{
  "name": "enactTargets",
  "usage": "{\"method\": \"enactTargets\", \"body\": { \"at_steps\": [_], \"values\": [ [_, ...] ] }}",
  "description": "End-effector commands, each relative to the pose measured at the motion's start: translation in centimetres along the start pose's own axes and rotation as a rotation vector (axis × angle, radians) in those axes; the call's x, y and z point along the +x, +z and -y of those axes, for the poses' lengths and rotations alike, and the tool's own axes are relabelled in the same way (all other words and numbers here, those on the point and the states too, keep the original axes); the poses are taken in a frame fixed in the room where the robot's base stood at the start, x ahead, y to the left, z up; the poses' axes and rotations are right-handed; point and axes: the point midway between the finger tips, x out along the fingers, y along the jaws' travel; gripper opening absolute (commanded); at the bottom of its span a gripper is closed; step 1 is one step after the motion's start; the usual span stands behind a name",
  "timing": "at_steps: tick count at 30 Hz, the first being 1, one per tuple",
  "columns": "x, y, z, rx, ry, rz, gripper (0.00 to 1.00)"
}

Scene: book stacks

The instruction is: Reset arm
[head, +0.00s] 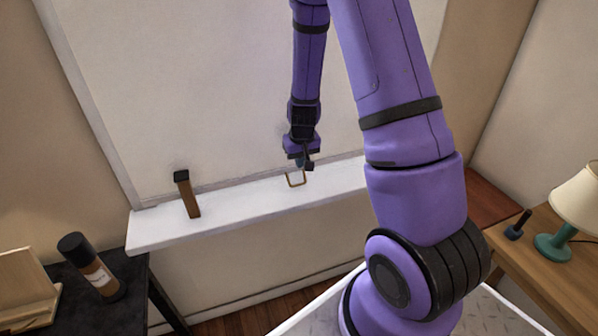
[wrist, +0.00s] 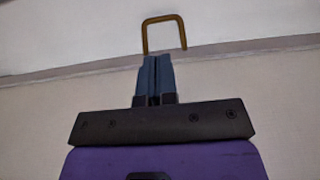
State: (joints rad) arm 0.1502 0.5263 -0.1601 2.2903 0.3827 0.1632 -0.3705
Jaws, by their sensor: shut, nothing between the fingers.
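My purple arm reaches up and forward in the head view, and my gripper (head: 304,165) hangs over the white window ledge. The gripper is shut and empty. In the wrist view its two dark fingers (wrist: 155,62) are together, pointing at a small brass-coloured square loop (wrist: 163,33). Whether the fingers touch the loop I cannot tell.
A brown block with a black top (head: 188,196) stands on the white ledge (head: 240,207). A black table (head: 75,312) at left holds a dark bottle (head: 88,265). A wooden table (head: 560,285) at right holds a lamp (head: 578,205) and a small dark object (head: 518,225).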

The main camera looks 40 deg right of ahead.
Motion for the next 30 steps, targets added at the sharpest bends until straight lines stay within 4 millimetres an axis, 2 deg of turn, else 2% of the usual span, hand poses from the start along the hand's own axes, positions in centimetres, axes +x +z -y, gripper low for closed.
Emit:
{"method": "enactTargets", "body": {
  "at_steps": [3,9,20,23,26,30],
  "values": [
    [-2.0,-0.1,0.1,-0.002,0.000,-0.003,0.00],
    [-4.2,0.0,0.1,-0.002,0.000,-0.002,0.00],
    [-5.0,0.0,0.0,-0.001,-0.001,0.000,0.00],
    [-6.0,0.0,0.4,-0.005,-0.010,-0.007,0.00],
    [-8.1,0.1,1.2,-0.014,-0.033,-0.022,0.00],
    [-12.7,0.9,2.8,-0.039,-0.076,-0.050,0.00]
  ]
}}
